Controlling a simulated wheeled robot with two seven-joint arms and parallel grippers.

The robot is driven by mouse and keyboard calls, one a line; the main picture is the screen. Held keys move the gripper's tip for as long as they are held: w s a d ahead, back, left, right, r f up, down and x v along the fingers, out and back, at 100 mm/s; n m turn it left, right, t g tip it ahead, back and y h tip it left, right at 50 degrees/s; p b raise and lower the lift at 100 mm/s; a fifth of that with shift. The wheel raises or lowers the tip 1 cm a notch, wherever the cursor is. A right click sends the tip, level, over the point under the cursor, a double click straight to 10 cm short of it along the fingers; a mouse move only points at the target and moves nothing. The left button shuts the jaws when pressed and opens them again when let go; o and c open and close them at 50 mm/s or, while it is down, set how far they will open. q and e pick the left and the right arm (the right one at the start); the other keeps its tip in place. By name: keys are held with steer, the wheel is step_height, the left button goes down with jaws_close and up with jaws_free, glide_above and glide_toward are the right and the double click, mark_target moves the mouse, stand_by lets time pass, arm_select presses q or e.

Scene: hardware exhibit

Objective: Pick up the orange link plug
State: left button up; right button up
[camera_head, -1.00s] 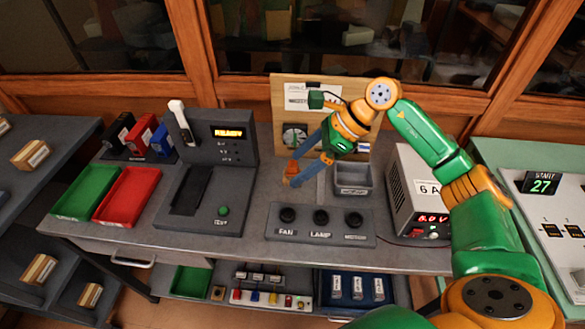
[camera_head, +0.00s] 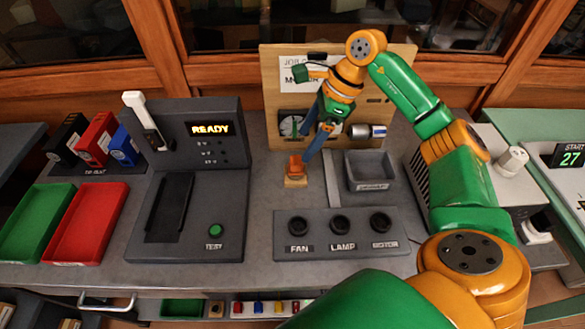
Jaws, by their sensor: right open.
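The orange link plug (camera_head: 295,164) stands upright on a small light wooden base on the grey bench, left of the grey open bin. My right gripper (camera_head: 304,147) reaches down from the upper right, its two blue fingers apart and pointing at the plug. The fingertips are just above and to the right of the plug. I cannot tell whether one touches it. Nothing shows between the fingers. My left gripper is out of view.
A grey bin (camera_head: 369,185) is right of the plug. The FAN, LAMP and MOTOR panel (camera_head: 340,247) lies in front. A tester reading READY (camera_head: 187,220) stands left. A wooden board (camera_head: 400,60) rises behind. Red (camera_head: 103,196) and green trays lie far left.

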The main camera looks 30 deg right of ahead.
mark_target(296, 160)
steer(key=x, duration=0.2)
steer(key=p+x, duration=0.1)
steer(key=x, duration=0.5)
steer(key=shift+w+d+f, duration=0.1)
steer(key=shift+d+f, duration=0.25)
steer(key=shift+f, duration=0.15)
jaws_close()
steer(key=shift+w+r+b, duration=0.1)
steer(key=shift+r+b, duration=0.45)
steer(key=shift+r, duration=0.7)
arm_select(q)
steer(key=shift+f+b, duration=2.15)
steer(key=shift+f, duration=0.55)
arm_select(e)
steer(key=s+r, duration=1)
steer(key=s, duration=0.4)
steer(key=shift+a+r, duration=0.3)
